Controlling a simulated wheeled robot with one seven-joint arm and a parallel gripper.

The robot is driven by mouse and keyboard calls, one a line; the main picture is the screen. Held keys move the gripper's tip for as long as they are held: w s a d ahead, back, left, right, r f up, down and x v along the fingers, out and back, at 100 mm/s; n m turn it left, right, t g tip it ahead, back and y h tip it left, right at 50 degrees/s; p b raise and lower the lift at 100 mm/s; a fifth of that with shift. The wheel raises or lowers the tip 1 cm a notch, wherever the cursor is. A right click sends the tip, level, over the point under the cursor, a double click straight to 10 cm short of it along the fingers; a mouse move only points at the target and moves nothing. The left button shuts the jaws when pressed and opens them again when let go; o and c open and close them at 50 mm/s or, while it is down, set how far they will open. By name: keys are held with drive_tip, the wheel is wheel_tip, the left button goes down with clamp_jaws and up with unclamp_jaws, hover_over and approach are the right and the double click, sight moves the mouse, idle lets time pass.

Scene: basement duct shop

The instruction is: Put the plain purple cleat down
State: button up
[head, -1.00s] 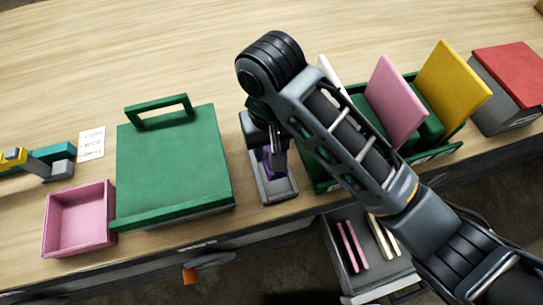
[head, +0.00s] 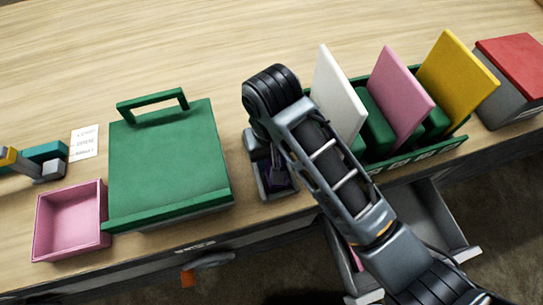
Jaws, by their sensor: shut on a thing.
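The purple cleat (head: 276,177) shows only in part, dark and small, under my gripper (head: 272,168). My gripper is shut on it and points down at a small grey tray (head: 288,193) on the bench. The cleat is over or inside the tray; I cannot tell whether it touches the tray's floor. My wrist and forearm hide most of the cleat and the tray's right side. Whether the cleat is plain cannot be made out.
A green lidded box (head: 170,165) and an open pink tray (head: 70,222) stand left of the grey tray. A green rack (head: 425,150) with white, pink and yellow panels stands right, beside a red-lidded box (head: 512,65). An open drawer (head: 430,235) juts out below the bench front.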

drive_tip(key=shift+f, duration=0.15)
drive_tip(key=o, duration=1)
drive_tip(key=shift+o, duration=0.4)
wheel_tip(320, 180, up, 6)
drive_tip(key=shift+r+p, duration=0.1)
drive_tip(key=shift+p, duration=1.1)
wheel_tip(320, 180, up, 6)
drive_tip(key=shift+r, duration=0.1)
